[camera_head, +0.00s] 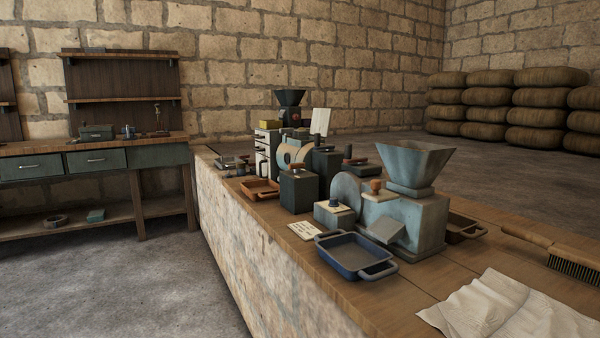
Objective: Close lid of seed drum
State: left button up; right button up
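I cannot tell for sure which thing is the seed drum. A rounded cream-coloured drum-like part (296,152) stands among the machines in the middle of the stone-walled counter (240,230), partly hidden by a dark box (298,190) with a brown handle on top. No lid can be made out clearly on it. Nearer, a grey-blue mill (415,222) with an open-topped hopper (414,166) stands on the counter. Neither of my grippers is in view.
A blue tray (354,256) and a small card (304,230) lie before the mill. A cloth (505,312) and a brush (555,250) lie at right. A workbench (85,152) stands left, stacked sacks (510,100) at back right. The floor (130,270) left of the counter is clear.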

aim_at(321, 118)
jog(key=i+z, duration=0.1)
jog(key=z, duration=0.85)
jog(key=i+j+z, duration=0.15)
jog(key=j+z, duration=1.25)
jog(key=j, duration=0.15)
